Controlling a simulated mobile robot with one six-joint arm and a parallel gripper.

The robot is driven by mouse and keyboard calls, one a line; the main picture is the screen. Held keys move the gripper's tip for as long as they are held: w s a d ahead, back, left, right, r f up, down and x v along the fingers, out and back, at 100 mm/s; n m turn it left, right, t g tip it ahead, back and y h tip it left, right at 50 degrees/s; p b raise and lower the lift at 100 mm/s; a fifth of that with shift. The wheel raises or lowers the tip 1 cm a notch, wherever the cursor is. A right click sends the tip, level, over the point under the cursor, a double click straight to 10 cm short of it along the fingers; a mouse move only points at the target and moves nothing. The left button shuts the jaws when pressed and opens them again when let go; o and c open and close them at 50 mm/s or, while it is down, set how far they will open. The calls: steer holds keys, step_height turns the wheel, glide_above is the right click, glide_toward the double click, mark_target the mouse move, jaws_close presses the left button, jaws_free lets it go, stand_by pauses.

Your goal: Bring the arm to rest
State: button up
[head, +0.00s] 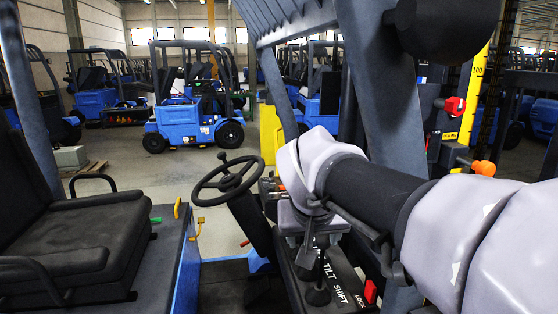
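My arm, in pale grey covers with a dark middle link, reaches in from the right edge to the forklift's lever console (335,285). Its end bends down over the console. My gripper (312,240) is small and partly hidden by my own wrist. It is just above or among the dark levers, and I cannot tell whether its fingers touch one. A dark lever base (318,294) stands beside the white words TILT and SHIFT. A red block (370,290) sits near the word LOCK.
The steering wheel (226,178) and black seat (60,245) are left of my arm. The forklift's dark pillar (385,85) rises close behind the arm. An orange knob (483,168) and red knob (454,106) are behind it. Blue forklifts (190,125) stand farther back on open floor.

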steer(key=s+d+f+m+y+b, duration=0.1)
steer(key=s+f+m+b, duration=0.1)
steer(key=s+f+b, duration=0.6)
steer(key=s+d+f+m+g+y+b, duration=0.1)
steer(key=s+d+f+m+y+b, duration=0.1)
steer(key=s+f+b, duration=0.6)
steer(key=s+f, duration=0.7)
steer(key=f, duration=0.4)
steer(key=shift+s+f, duration=0.15)
steer(key=shift+f, duration=0.2)
